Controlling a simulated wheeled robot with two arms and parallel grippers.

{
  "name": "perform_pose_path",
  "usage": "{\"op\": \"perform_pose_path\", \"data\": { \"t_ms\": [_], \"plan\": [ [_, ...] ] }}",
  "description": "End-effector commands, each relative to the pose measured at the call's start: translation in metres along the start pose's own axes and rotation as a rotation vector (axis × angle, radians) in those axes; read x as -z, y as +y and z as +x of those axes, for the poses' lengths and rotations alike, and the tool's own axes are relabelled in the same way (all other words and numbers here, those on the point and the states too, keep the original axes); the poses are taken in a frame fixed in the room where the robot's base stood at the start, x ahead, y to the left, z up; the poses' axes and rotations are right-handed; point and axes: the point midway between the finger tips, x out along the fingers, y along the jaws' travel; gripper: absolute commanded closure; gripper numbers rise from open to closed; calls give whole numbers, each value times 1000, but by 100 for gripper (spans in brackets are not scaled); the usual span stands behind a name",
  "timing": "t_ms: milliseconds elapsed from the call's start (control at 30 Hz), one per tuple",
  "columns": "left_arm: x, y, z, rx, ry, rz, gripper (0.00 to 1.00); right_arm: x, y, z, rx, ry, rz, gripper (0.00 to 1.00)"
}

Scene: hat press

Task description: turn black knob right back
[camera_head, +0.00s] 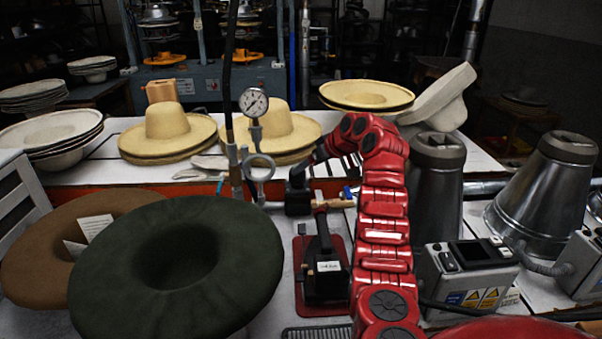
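My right arm rises in red segments from the bottom centre and bends over to the left. Its dark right gripper (299,176) points down at the left end of the arm, close to a pipe with a pressure gauge (254,102). A small black block-like part (297,203), possibly the black knob, sits just below the gripper. I cannot tell whether they touch or whether the fingers are open. The fingers blend into the dark parts around them. My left gripper is not in view.
A dark green felt hat (218,240) and a brown one (42,245) lie at front left. Straw hats (178,130) stand on the white table behind. A red-based black device (324,275) lies left of my arm. A grey control box (468,275) and metal cones (545,180) stand right.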

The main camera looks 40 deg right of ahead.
Motion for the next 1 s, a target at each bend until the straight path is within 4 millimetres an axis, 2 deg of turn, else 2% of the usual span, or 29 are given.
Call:
{"op": "perform_pose_path", "data": {
  "t_ms": [100, 200, 433, 600, 900, 967, 1000],
  "plan": [
    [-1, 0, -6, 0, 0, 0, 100, 0, 2, -34, -7, 4, -2, 6],
    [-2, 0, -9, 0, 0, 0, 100, -1, 2, -58, -5, 2, 0, 6],
    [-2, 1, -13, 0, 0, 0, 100, 0, 0, -98, -2, 2, -1, 6],
    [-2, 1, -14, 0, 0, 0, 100, 0, 1, -109, -2, 3, 0, 6],
    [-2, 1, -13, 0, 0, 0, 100, 1, 0, -109, 0, 3, -1, 6],
    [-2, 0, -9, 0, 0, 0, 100, 7, -4, -106, 7, 19, -11, 6],
    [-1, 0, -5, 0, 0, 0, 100, 17, -11, -103, 20, 45, -27, 6]
  ]
}}
